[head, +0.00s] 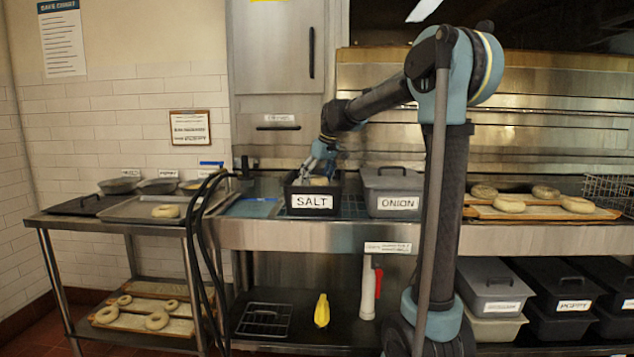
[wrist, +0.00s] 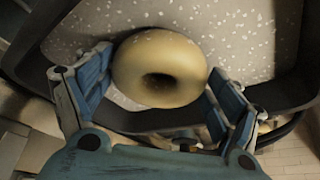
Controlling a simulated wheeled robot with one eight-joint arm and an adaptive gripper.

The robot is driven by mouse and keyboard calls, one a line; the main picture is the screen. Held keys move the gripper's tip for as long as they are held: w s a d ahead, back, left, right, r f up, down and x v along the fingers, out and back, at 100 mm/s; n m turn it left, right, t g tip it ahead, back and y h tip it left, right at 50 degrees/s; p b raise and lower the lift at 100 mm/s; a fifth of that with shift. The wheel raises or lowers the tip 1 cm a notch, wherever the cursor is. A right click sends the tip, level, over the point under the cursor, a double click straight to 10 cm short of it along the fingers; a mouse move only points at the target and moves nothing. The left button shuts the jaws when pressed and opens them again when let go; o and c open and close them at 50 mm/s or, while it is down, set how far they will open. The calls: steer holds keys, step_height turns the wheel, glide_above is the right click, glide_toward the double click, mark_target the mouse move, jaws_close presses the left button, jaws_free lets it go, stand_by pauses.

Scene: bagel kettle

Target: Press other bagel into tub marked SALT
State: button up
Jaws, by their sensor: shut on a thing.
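The tub marked SALT (head: 312,202) is a dark open tub on the steel counter. In the wrist view its dark wall (wrist: 285,60) curves around a pale floor of salt with white specks (wrist: 230,30). My gripper (head: 322,160) reaches down into this tub. In the wrist view my gripper (wrist: 160,85) is shut on a pale bagel (wrist: 158,50), one finger on each side. The bagel is over the salt; I cannot tell whether it touches it. Another bagel (head: 166,211) lies on the tray (head: 135,208) at the left.
The lidded ONION tub (head: 392,190) stands close on the right of the SALT tub. Several bagels (head: 510,204) lie on boards at the far right. Black hoses (head: 196,240) hang left of the counter. More bagels (head: 157,320) lie on the lower left shelf.

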step_height(320, 180, up, 10)
stand_by(1.2)
